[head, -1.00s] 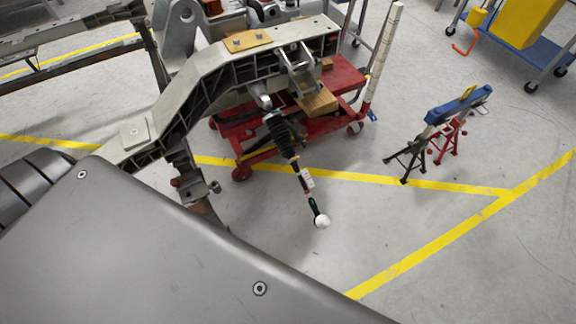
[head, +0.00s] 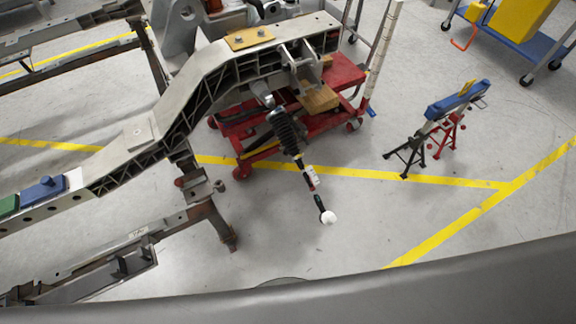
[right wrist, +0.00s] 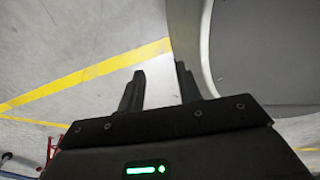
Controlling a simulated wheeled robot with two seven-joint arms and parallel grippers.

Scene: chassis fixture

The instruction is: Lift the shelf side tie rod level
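A tie rod (head: 309,176) with a black ribbed boot (head: 286,131) and a white ball end (head: 328,217) hangs from the silver chassis frame (head: 190,100). It slopes down to the right, and its ball end stands free above the floor in the head view. My right gripper (right wrist: 158,92) shows in the right wrist view, with its two dark fingers apart and nothing between them. No gripper is near the rod in the head view. My left gripper is not in view.
A red wheeled cart (head: 340,78) stands under the chassis. Small red and black stands (head: 425,145) holding a blue part (head: 456,100) are at right. A blue trolley (head: 520,45) is at top right. The floor right of the rod is clear, with yellow lines.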

